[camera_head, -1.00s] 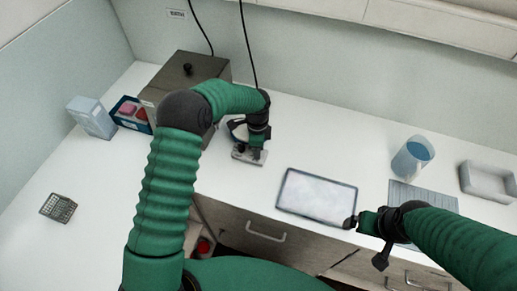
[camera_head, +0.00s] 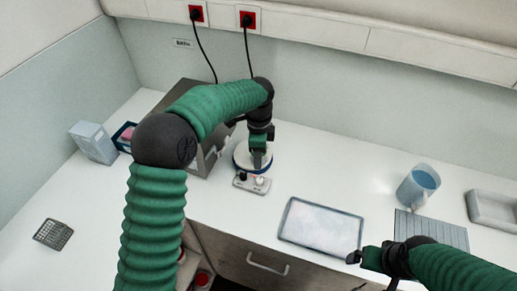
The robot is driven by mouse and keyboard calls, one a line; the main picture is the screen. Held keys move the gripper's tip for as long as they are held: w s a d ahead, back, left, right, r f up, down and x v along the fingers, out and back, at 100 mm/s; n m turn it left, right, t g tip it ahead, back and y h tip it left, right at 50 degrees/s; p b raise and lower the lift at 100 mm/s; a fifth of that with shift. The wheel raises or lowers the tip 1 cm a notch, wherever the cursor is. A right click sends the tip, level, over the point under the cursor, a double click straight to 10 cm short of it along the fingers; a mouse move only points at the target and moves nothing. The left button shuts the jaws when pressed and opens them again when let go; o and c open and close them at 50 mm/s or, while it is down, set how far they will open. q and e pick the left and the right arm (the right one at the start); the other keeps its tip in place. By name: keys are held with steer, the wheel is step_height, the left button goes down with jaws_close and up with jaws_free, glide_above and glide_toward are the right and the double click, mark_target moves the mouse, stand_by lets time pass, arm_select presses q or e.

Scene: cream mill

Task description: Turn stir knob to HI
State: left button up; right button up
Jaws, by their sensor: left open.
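A small stirrer hotplate (camera_head: 248,185) with a round blue-rimmed top stands on the white bench left of centre. Its grey front panel faces me and carries a dark knob (camera_head: 242,176) and a pale knob (camera_head: 260,181); their markings are too small to read. My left gripper (camera_head: 258,164) points down over the front of the hotplate, close to the pale knob. It is open, with nothing seen in it; whether it touches the knob I cannot tell. My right gripper (camera_head: 356,257) is at the bench's front edge, near the tray; its jaw opening is unclear.
A grey box-shaped unit (camera_head: 205,158) stands behind my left arm. A shallow tray (camera_head: 320,228) lies right of the hotplate. Farther right are a blue jug (camera_head: 417,186), a grey ribbed mat (camera_head: 432,229) and a pale tray (camera_head: 492,209). Red sockets (camera_head: 247,18) with cables are on the wall.

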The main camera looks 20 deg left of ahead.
arm_select(q)
step_height(320, 180, up, 4)
steer(key=shift+r, duration=0.15)
stand_by(0.4)
steer(key=s+f+n+t, duration=0.1)
steer(key=s+f+n, duration=0.1)
steer(key=s+n, duration=0.3)
steer(key=s+a+f+n, duration=0.1)
steer(key=s+f+n, duration=0.2)
steer(key=s, duration=0.7)
steer(key=s+a+f+n+t+b, duration=0.1)
steer(key=s+f+n, duration=0.2)
steer(key=s+n, duration=0.4)
steer(key=shift+s+f+t, duration=0.15)
steer(key=shift+s+t, duration=0.15)
steer(key=shift+s, duration=0.1)
